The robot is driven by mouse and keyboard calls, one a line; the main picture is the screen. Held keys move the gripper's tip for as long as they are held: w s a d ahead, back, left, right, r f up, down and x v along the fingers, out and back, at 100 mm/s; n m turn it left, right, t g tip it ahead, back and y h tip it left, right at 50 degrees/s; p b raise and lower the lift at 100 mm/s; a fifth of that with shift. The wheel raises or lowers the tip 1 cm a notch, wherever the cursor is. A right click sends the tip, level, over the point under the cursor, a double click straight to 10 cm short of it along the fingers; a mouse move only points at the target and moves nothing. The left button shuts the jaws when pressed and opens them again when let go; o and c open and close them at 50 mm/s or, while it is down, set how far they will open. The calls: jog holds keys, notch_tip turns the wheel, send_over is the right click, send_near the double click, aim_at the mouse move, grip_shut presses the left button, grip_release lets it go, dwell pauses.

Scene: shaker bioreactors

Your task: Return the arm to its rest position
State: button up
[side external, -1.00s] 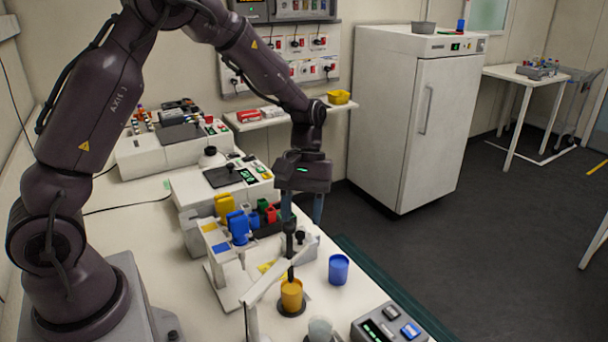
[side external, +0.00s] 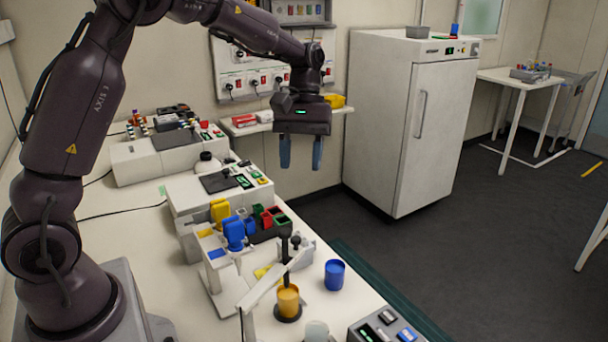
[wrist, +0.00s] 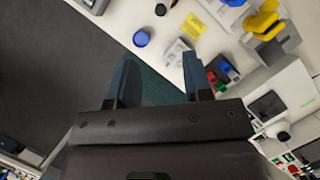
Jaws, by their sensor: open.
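My gripper (side external: 301,152) hangs in the air above the far right edge of the bench (side external: 130,240), pointing down. Its two blue fingers are apart with nothing between them. In the wrist view my gripper (wrist: 157,72) is also open and empty, with the floor and a dark green strip below and the bench edge beyond the fingertips. My arm reaches from the lower left, up and over to the right.
A yellow cup (side external: 288,300) sits under a white stand's arm. A blue cup (side external: 334,274) stands beside it. Blue and yellow pieces stand on a white rack (side external: 221,262). Shaker devices (side external: 165,160) line the wall side. A white cabinet (side external: 390,125) stands right of my gripper.

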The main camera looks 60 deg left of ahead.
jog(key=s+d+r+m+t+y, duration=0.1)
jog(key=s+r+m+t, duration=0.3)
jog(key=s, duration=0.5)
jog(key=s+d+r+m+t+y, duration=0.2)
jog(key=s+d+r+m+t, duration=0.1)
jog(key=s, duration=0.7)
jog(key=d+m+t, duration=0.1)
jog(key=m, duration=0.1)
jog(key=shift+s+r+m, duration=0.2)
jog(key=shift+r+m, duration=0.15)
jog(key=shift+m, duration=0.05)
